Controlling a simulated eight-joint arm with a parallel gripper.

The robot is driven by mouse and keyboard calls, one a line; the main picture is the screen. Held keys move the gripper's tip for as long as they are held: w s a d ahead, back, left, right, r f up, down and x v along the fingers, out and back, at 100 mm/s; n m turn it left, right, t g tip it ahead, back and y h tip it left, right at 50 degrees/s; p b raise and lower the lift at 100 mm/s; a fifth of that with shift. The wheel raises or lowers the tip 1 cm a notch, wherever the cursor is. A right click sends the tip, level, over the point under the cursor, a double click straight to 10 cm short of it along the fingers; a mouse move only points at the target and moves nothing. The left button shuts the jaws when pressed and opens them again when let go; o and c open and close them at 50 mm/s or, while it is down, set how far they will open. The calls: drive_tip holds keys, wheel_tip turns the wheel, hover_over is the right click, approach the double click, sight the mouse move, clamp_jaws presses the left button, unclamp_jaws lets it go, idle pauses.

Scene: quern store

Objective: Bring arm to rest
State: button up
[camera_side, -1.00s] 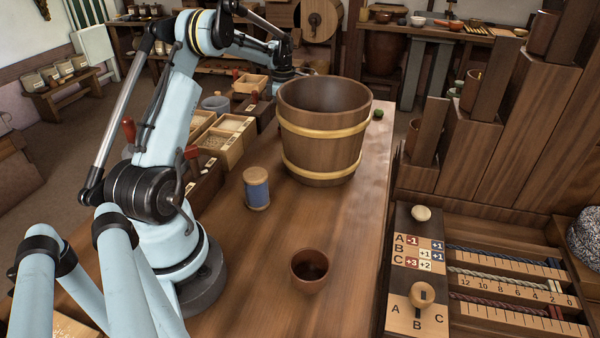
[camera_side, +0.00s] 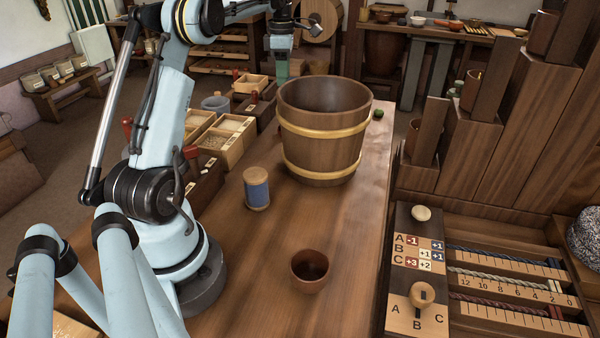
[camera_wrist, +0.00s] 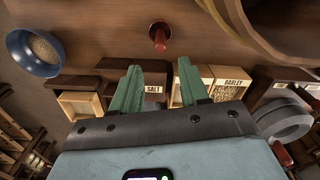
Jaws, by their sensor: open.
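My gripper (camera_side: 281,70) hangs with its green fingers down, over the far end of the bench (camera_side: 250,285), behind and left of the wooden bucket (camera_side: 320,152). In the wrist view its two fingers (camera_wrist: 158,72) stand apart with nothing between them. They are seen over small bins labelled SALT (camera_wrist: 154,89) and BARLEY (camera_wrist: 236,83). A red knob (camera_wrist: 159,40) shows beyond the fingertips. In the side view the fingertips are hard to make out.
A blue-banded spool (camera_side: 256,189) and a brown cup (camera_side: 310,271) stand on the bench. Open bins (camera_side: 226,140) line its left edge. A blue bowl of grain (camera_wrist: 36,52) shows in the wrist view. Stepped wooden columns (camera_side: 470,150) rise at right.

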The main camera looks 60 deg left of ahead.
drive_tip(key=shift+r, duration=0.1)
drive_tip(key=w+d+r+m+t+y, duration=0.25)
drive_tip(key=w+d+r+m, duration=0.25)
drive_tip(key=w+d+m, duration=0.25)
drive_tip(key=s+d+r+m+t, duration=0.1)
drive_tip(key=d+r+m+t, duration=0.1)
drive_tip(key=d+m, duration=0.45)
drive_tip(key=d+r+m+t, duration=0.2)
drive_tip(key=d+m, duration=0.2)
drive_tip(key=d, duration=0.5)
drive_tip(key=s+d+f+m+t+h, duration=0.1)
drive_tip(key=s+d+f+m+h, duration=0.1)
drive_tip(key=s+d+m, duration=0.5)
drive_tip(key=s+d+f+m, duration=0.4)
drive_tip(key=s+d+f, duration=0.1)
drive_tip(key=s+f, duration=0.3)
drive_tip(key=shift+s+d+f+m, duration=0.2)
drive_tip(key=shift+d+f+m, duration=0.2)
drive_tip(key=shift+f, duration=0.2)
drive_tip(key=shift+h, duration=0.25)
